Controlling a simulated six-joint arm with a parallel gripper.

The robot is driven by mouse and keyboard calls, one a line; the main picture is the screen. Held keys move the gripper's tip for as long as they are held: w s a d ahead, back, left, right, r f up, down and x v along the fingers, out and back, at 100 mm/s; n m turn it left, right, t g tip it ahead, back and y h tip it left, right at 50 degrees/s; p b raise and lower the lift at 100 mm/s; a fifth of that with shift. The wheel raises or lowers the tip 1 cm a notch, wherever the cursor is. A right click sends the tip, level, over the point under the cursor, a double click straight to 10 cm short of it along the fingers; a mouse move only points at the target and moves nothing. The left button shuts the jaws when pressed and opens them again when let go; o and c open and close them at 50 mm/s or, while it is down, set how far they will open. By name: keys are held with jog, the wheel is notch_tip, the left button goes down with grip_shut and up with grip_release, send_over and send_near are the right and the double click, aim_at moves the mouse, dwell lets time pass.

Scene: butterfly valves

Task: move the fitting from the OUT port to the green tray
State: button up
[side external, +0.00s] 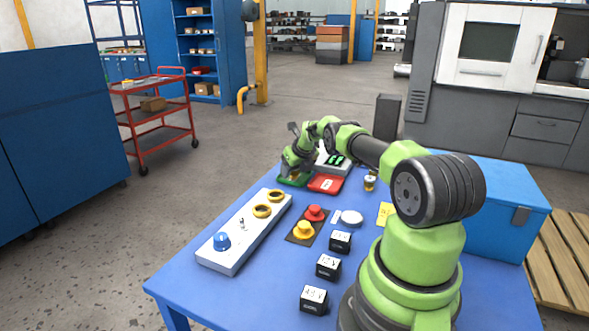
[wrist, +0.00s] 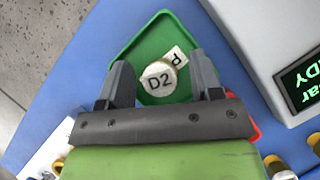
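The green tray (wrist: 127,60) lies on the blue table; in the side view the tray (side external: 284,180) is partly hidden by my gripper (side external: 290,170). In the wrist view a round, pale-topped fitting marked D2 (wrist: 157,83) sits within the tray's outline, beside a white tag with a letter (wrist: 177,58). My gripper (wrist: 160,66) is open above the tray, one finger on each side of the fitting, with visible gaps. The side view does not show the fitting clearly. The white panel (side external: 232,256) carries two yellow rings (side external: 262,211); no OUT marking is readable.
A red tray (side external: 326,184) is right beside the green one. A device with a green display (side external: 338,159) stands behind. Red and yellow buttons (side external: 304,229), a white disc (side external: 351,217) and several black labelled boxes (side external: 328,267) stand nearer. A brass-coloured part (side external: 370,183) stands to the right.

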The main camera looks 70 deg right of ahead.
jog(key=shift+r, duration=0.1)
jog(key=shift+s+a+r, duration=0.1)
jog(key=shift+s+r, duration=0.1)
jog(key=shift+r, duration=0.4)
jog(key=shift+v, duration=1)
jog(key=v, duration=0.8)
jog(key=w+a+r+n+t+y, duration=0.2)
jog(key=a+r+n, duration=1.55)
jog(key=a, duration=0.45)
jog(key=s+a+r+n+y, duration=0.2)
jog(key=s+a+n+y, duration=0.1)
jog(key=s+a+n, duration=1.4)
jog(key=s+n, duration=0.1)
jog(key=n, duration=0.3)
jog(key=shift+a+r, duration=0.15)
jog(key=shift+a, duration=0.25)
